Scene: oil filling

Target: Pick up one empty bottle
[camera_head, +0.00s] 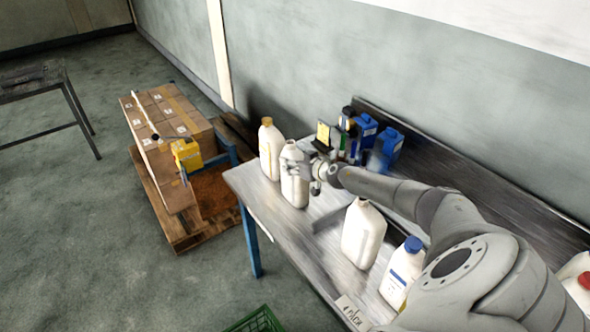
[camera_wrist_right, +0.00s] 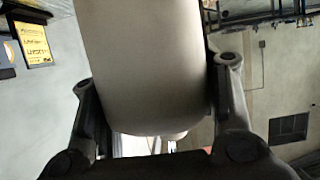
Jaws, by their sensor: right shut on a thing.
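My right gripper (camera_head: 303,170) reaches to the far left part of the metal table (camera_head: 260,195). It is shut on a white bottle (camera_head: 293,190) with no cap visible. In the right wrist view the bottle (camera_wrist_right: 150,65) fills the space between the two fingers. The bottle looks upright; I cannot tell if it touches the tabletop. A white bottle with a yellow cap (camera_head: 269,155) stands just left of it. Another white bottle without a visible cap (camera_head: 362,238) stands nearer, right of the gripper. My left gripper is not in view.
A white bottle with a blue cap (camera_head: 402,272) stands near my arm. Blue containers (camera_head: 388,146) and a yellow sign (camera_head: 323,134) stand at the table's back. Cartons (camera_head: 165,120) and a yellow jug (camera_head: 187,153) sit on a pallet. A green crate (camera_head: 256,322) is below.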

